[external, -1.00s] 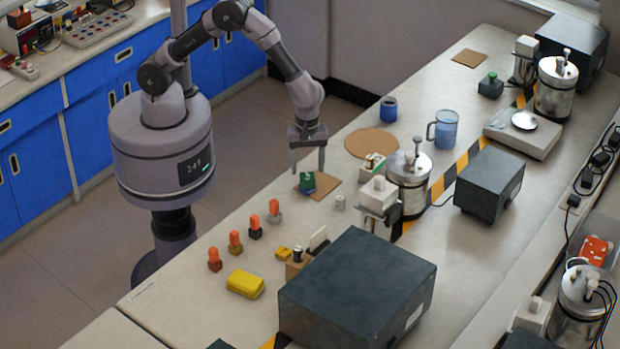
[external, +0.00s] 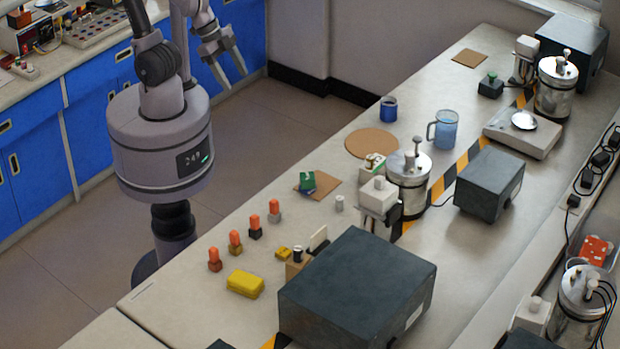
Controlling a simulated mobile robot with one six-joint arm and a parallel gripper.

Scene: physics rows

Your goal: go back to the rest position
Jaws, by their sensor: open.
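My gripper (external: 234,79) is open and empty. It hangs in the air beside my column, off the left side of the bench, with its two fingers apart and pointing down to the right. The blue cabinets and the floor show behind it. The bench (external: 340,234) lies to its right and apart from it. A small green block (external: 307,181) rests on a square brown mat (external: 326,188) on the bench, clear of the gripper.
Several orange-topped pieces (external: 235,240) stand in a row near the bench's left edge, by a yellow block (external: 245,284). The floor (external: 270,120) between cabinets and bench is clear.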

